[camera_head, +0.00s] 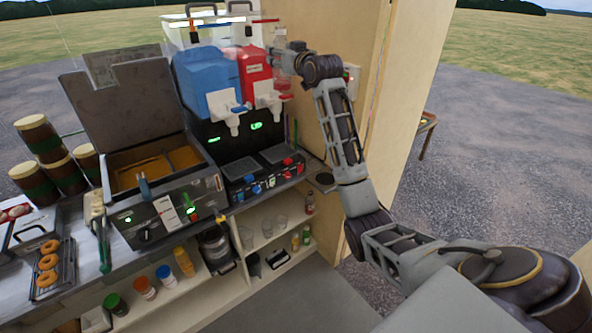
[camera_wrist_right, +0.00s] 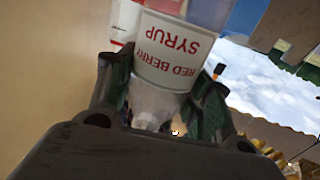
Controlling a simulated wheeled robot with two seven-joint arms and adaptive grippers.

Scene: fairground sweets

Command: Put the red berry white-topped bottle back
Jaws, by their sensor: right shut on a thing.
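My right gripper (camera_head: 284,62) is beside the red tank of the drinks machine, high at the back of the counter. In the right wrist view it (camera_wrist_right: 160,95) is shut on a bottle (camera_wrist_right: 175,50) with a white label reading "RED BERRY SYRUP" in red. The lettering is upside down in that picture. A pale, translucent part of the bottle lies between the fingers. In the head view the bottle (camera_head: 281,42) is small and partly hidden by the gripper, and its white top is hard to make out. My left gripper is not in view.
The drinks machine (camera_head: 235,130) has blue and red tanks, with a wooden wall panel (camera_head: 335,45) close on the right. A fryer (camera_head: 150,190) with a raised lid stands left of it.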

